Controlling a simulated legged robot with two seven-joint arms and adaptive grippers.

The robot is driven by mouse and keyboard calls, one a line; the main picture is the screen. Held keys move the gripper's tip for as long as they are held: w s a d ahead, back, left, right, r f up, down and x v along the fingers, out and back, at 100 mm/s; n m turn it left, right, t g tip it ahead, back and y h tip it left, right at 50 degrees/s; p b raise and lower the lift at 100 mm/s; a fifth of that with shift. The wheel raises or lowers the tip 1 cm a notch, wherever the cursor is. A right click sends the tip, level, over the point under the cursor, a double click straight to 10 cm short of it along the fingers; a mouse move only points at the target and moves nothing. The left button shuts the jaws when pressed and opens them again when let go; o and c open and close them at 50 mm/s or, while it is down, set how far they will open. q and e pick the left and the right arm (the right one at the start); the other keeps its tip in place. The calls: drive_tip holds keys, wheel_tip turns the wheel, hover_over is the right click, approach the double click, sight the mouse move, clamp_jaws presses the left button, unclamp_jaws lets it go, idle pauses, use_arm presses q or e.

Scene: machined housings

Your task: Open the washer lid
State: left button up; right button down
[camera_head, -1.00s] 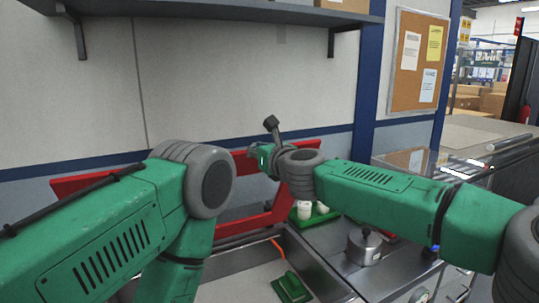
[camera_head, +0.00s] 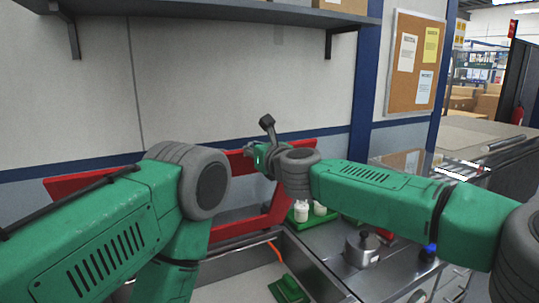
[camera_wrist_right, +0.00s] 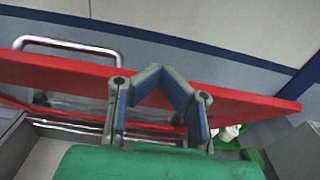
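The red washer lid (camera_head: 88,183) is raised and tilted at the back of the metal washer, with the tub open below it. My right gripper shows partly in the head view (camera_head: 256,155), in front of the lid. In the right wrist view my right gripper (camera_wrist_right: 161,70) has its fingertips together in front of the lid (camera_wrist_right: 245,104); no object shows between them, and whether they touch the lid is unclear. A silver bar handle (camera_wrist_right: 70,46) stands at the left on the lid. My left arm covers the left part; its gripper is out of frame.
A green part (camera_head: 288,290) lies in the washer tub (camera_head: 240,285). A green tray (camera_head: 317,219) with white containers (camera_head: 301,212) and a metal pot (camera_head: 362,249) are on the steel counter to the right. A shelf (camera_head: 200,9) hangs above.

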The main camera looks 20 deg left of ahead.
use_arm(q)
drive_tip(key=shift+w+d, duration=0.1)
drive_tip(key=c, duration=0.6)
clamp_jaws()
use_arm(e)
drive_tip(key=v, duration=1.1)
drive_tip(key=shift+d, duration=0.2)
drive_tip(key=shift+a, duration=0.1)
